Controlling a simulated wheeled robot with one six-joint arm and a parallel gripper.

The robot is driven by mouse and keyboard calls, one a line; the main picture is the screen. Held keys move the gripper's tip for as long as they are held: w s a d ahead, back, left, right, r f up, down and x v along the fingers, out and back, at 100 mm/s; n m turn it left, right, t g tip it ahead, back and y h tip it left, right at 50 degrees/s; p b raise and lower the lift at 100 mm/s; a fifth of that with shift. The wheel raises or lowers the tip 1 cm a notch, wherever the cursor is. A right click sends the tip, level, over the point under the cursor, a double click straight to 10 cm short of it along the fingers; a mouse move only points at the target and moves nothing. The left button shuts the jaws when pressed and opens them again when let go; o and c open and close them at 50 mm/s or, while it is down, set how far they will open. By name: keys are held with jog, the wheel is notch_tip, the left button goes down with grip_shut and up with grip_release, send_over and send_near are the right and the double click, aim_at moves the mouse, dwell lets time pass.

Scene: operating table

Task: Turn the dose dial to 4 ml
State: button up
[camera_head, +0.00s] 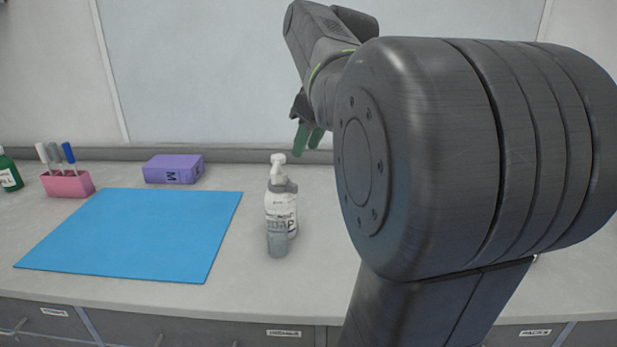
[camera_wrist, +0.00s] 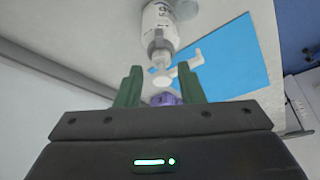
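A white soap pump bottle (camera_head: 284,207) stands upright on the counter in the head view, with a white pump head on top. A grey collar (camera_head: 284,186) circles its neck; I take this as the dose dial, but no ml marks are readable. A grey cylinder (camera_head: 277,241) stands at the bottle's front. My gripper (camera_head: 309,138) is above and to the right of the pump head, its green fingers apart and empty. In the wrist view, the bottle (camera_wrist: 158,25) is at the top, and its pump head shows between the fingers of my gripper (camera_wrist: 160,68), with no contact visible.
A blue mat (camera_head: 135,235) lies left of the bottle. Behind it are a purple box (camera_head: 172,169) marked M and a pink holder (camera_head: 68,184) with pens. A green bottle (camera_head: 9,172) is at the far left. My arm hides the counter's right side.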

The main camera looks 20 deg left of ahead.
aim_at(292, 184)
jog(key=b+x, duration=0.1)
jog(key=x, duration=0.9)
jog(key=shift+a+f, duration=0.1)
jog(key=shift+f, duration=0.3)
grip_shut()
